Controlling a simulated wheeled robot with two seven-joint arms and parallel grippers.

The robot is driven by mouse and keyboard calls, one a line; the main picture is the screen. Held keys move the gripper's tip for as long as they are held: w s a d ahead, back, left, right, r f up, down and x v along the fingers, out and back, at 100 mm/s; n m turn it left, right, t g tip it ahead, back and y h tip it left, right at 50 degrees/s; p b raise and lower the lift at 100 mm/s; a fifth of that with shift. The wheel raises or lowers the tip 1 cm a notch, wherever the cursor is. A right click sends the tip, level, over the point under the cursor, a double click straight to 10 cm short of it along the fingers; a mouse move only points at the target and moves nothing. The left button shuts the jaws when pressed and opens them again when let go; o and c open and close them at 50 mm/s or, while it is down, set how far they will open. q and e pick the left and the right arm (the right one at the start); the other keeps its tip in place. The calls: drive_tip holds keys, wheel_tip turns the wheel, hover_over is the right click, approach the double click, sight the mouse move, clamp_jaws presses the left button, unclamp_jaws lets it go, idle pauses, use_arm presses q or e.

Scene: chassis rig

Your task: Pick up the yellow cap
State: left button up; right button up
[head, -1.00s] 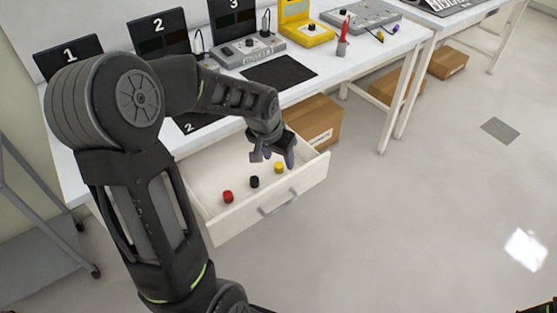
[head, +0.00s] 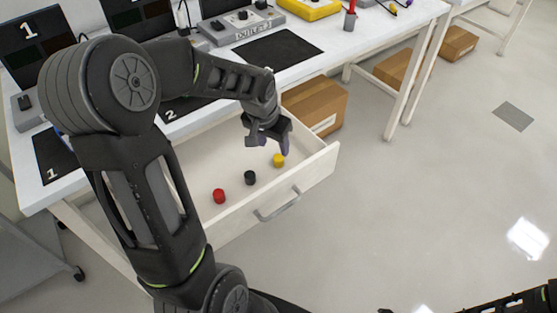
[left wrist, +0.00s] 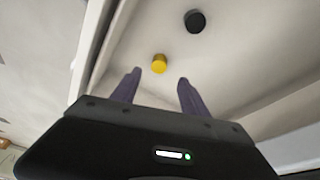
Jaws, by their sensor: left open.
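The yellow cap (head: 278,160) stands in the open drawer, near its front right part. In the left wrist view the yellow cap (left wrist: 159,63) shows just beyond the fingertips, in line with the gap between them. My left gripper (head: 268,147) is open and empty. It is over the drawer, close to the yellow cap and slightly left of it in the head view. In the left wrist view its two purple fingers (left wrist: 160,77) are spread apart.
A black cap (head: 250,178) and a red cap (head: 219,196) stand in the drawer (head: 318,163), left of the yellow one. The black cap also shows in the left wrist view (left wrist: 195,21). The white bench (head: 340,45) with devices overhangs the drawer. A cardboard box (head: 318,105) is behind it.

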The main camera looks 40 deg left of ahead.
sight(278, 158)
use_arm(q)
drive_tip(key=shift+x, duration=1.3)
drive_tip(key=shift+b+x, duration=0.3)
drive_tip(key=shift+x, duration=2.35)
drive_tip(key=shift+d, duration=0.15)
clamp_jaws()
